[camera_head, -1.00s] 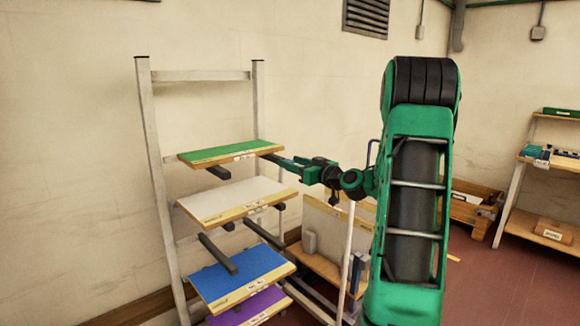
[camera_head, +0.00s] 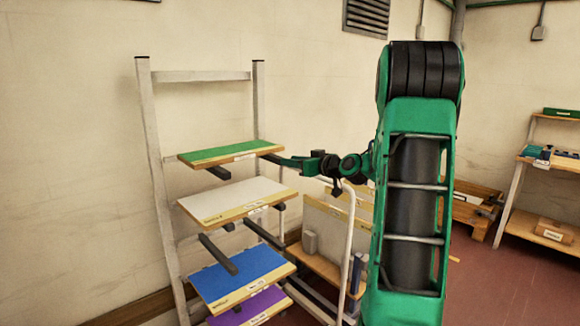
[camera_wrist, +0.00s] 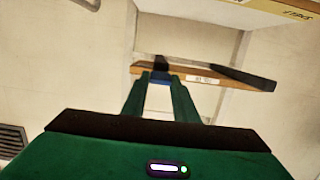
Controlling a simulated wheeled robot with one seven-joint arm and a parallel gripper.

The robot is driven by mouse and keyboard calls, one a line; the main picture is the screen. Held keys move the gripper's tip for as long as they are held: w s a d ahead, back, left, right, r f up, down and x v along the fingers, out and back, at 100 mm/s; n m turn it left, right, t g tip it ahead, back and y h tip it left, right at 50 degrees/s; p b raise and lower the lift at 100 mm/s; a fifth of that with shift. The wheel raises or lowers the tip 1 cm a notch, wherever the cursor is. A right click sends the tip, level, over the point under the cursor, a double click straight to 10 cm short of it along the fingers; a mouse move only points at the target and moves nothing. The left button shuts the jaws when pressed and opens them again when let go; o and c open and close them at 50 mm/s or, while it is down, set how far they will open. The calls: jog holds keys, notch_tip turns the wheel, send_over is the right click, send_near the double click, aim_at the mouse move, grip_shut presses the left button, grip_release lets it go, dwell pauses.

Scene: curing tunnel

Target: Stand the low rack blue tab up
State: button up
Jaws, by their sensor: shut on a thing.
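In the head view my gripper (camera_head: 282,160) reaches left to the right end of the rack's top board, which is green (camera_head: 215,153). The tab is too small to make out there.
Below the green board the rack (camera_head: 155,180) holds a white board (camera_head: 235,197), a blue board (camera_head: 240,272) and a purple board (camera_head: 248,305). Dark support bars (camera_head: 218,254) stick out between them. A white-railed cart (camera_head: 348,225) stands close under my arm.

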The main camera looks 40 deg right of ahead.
jog(key=r+g, duration=0.1)
jog(key=g, duration=0.2)
jog(key=shift+w+a+r+g, duration=0.1)
jog(key=shift+w+r+g, duration=0.2)
jog(key=shift+w+r, duration=0.05)
jog(key=g, duration=0.2)
jog(key=w+r+g, duration=0.1)
jog(key=g, duration=0.1)
jog(key=shift+w+r+g, duration=0.1)
jog(key=shift+w+g, duration=0.1)
jog(key=shift+g, duration=0.1)
jog(key=g, duration=0.1)
jog(key=w+g, duration=0.1)
jog(key=g, duration=0.2)
jog(key=shift+w+r+g, duration=0.3)
jog(key=shift+w+g, duration=0.1)
jog(key=shift+w+g+h, duration=0.15)
jog(key=shift+w+g, duration=0.15)
jog(key=shift+g, duration=0.5)
jog(key=shift+w+g+h, duration=0.15)
jog(key=shift+w+g, duration=0.15)
jog(key=shift+g, duration=0.5)
jog(key=shift+a, duration=0.1)
jog(key=o, duration=1.1)
jog(key=shift+w, duration=0.1)
jog(key=shift+c, duration=0.2)
jog(key=shift+s, duration=0.2)
